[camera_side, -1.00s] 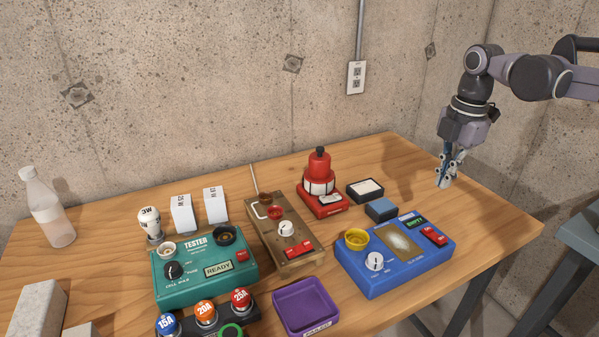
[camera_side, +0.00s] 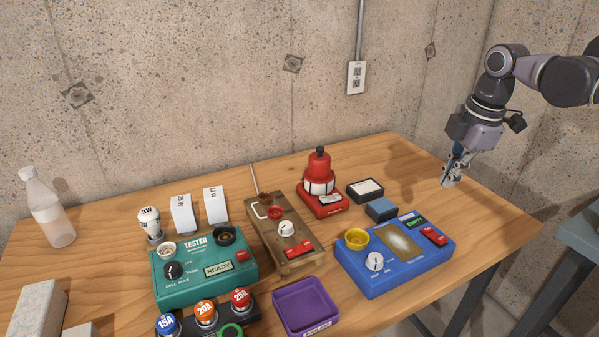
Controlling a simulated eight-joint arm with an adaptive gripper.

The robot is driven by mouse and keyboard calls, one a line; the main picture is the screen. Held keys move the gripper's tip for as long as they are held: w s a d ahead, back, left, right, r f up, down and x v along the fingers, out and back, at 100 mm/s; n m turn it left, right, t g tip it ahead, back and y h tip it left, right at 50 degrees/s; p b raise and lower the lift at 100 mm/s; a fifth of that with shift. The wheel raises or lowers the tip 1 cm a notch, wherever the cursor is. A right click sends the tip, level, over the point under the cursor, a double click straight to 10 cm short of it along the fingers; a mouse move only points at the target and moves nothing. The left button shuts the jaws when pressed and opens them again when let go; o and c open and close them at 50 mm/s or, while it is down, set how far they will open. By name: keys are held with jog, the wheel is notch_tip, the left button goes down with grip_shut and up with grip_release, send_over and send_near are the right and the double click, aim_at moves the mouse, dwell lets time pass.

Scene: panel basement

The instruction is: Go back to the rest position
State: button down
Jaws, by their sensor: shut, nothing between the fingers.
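My gripper (camera_side: 449,183) points down over the right end of the wooden table (camera_side: 420,163). Its fingers are shut with nothing between them. It is to the right of the blue box (camera_side: 395,262) and the red device, apart from both. I cannot tell how close the fingertips are to the tabletop.
A red device (camera_side: 320,180), a wooden panel (camera_side: 285,240), a green tester (camera_side: 200,270) and a purple tray (camera_side: 306,305) stand on the table. Colored fuses (camera_side: 205,313) are at the front, a clear bottle (camera_side: 48,208) at the left. The concrete wall (camera_side: 200,80) rises behind.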

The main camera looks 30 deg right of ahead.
jog(key=s+a+f+m+t, duration=0.2)
jog(key=s+f+m+t, duration=0.3)
jog(key=m, duration=0.9)
jog(key=shift+s+a+f, duration=0.35)
jog(key=shift+s+f, duration=0.95)
jog(key=shift+f, duration=0.55)
